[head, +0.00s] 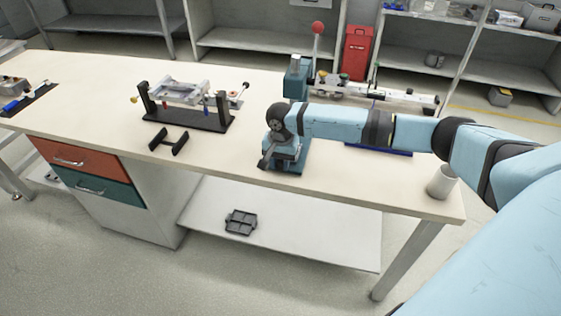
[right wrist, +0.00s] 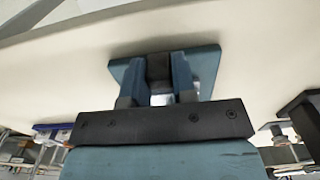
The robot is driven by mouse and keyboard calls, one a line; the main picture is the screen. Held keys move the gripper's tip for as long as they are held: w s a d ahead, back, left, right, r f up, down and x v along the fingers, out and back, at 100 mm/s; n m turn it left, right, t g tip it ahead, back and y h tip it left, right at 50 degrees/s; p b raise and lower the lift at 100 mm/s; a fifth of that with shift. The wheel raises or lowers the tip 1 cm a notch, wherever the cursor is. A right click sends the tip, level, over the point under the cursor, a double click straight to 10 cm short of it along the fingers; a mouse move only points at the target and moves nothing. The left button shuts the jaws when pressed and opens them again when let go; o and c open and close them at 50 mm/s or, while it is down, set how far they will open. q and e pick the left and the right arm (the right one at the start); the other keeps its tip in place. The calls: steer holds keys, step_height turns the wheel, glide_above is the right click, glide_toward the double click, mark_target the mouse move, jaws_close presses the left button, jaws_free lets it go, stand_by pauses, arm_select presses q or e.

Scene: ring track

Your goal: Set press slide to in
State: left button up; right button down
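The press has a teal column (head: 296,82) with a red-knobbed lever standing up, and a teal base (head: 293,158) at the table's front edge. My right arm and hand cover its middle. My right gripper (head: 267,160) is low at the front of the press, pointing down. In the right wrist view its two fingers (right wrist: 157,88) stand a little apart over the teal base plate (right wrist: 207,66). A dark block (right wrist: 159,67), seemingly part of the press slide, fills the gap between them. How far the slide sits in is hidden. My left gripper is out of view.
On the table (head: 90,100), a black-based fixture (head: 190,118) and a small black stand (head: 168,141) are left of the press. A rail assembly (head: 385,93) lies behind my right arm.

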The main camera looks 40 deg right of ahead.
steer(key=shift+r, duration=0.1)
steer(key=w+d+p, duration=0.1)
steer(key=p, duration=0.2)
steer(key=w+d+r+p, duration=0.1)
steer(key=p, duration=0.2)
steer(key=shift+w, duration=0.25)
steer(key=w+d+p, duration=0.1)
steer(key=p, duration=0.2)
steer(key=shift+d, duration=0.3)
steer(key=shift+w+d+f, duration=0.2)
steer(key=shift+w+d, duration=0.3)
steer(key=shift+d, duration=0.05)
steer(key=shift+w+d+f, duration=0.2)
steer(key=shift+w+d, duration=0.55)
steer(key=shift+d, duration=0.1)
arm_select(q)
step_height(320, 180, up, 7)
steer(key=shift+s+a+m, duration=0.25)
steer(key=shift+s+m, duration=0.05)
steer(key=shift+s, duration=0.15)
arm_select(e)
steer(key=shift+d+r, duration=0.1)
steer(key=shift+d, duration=0.05)
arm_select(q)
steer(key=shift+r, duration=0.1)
